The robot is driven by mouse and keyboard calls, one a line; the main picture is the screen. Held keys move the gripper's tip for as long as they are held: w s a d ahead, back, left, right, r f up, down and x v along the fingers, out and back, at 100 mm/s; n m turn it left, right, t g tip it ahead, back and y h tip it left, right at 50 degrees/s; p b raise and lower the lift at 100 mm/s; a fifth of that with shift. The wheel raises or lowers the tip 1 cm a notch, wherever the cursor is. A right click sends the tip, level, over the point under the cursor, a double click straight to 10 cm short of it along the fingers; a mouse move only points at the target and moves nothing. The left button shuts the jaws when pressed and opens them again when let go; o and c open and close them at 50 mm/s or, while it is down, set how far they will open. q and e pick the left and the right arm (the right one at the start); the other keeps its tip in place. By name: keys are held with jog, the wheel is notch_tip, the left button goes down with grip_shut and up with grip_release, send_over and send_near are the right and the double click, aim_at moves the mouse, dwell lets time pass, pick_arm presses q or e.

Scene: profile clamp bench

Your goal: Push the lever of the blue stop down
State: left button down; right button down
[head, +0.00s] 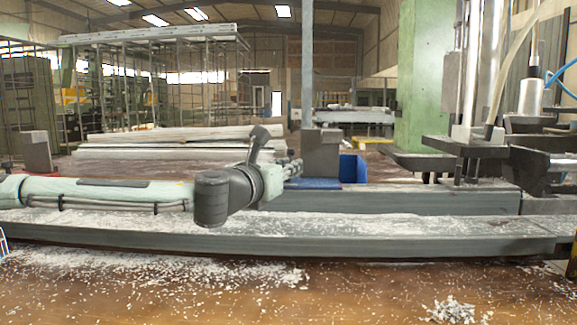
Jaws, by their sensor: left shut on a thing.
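The blue stop (352,168) stands on the long metal rail right of the middle, with a blue base and a grey upright block (321,152) at its left. My left gripper (293,169) reaches in from the left and touches or nearly touches the stop's left side. It is small and partly covered by my own wrist. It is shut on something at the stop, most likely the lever. The lever itself is hidden, so I cannot tell whether it is up or down. My right gripper is not in view.
A grey rail (400,236) runs across the front, strewn with white chips. Another grey block (36,152) stands at far left. A green machine column (422,80) with metal rods and a clamp stands at right. The brown bench front (200,300) holds only loose chips.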

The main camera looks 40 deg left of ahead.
pick_arm(q)
jog(key=c, duration=1.3)
grip_release()
jog(key=shift+c, duration=0.2)
notch_tip(320, 180, up, 10)
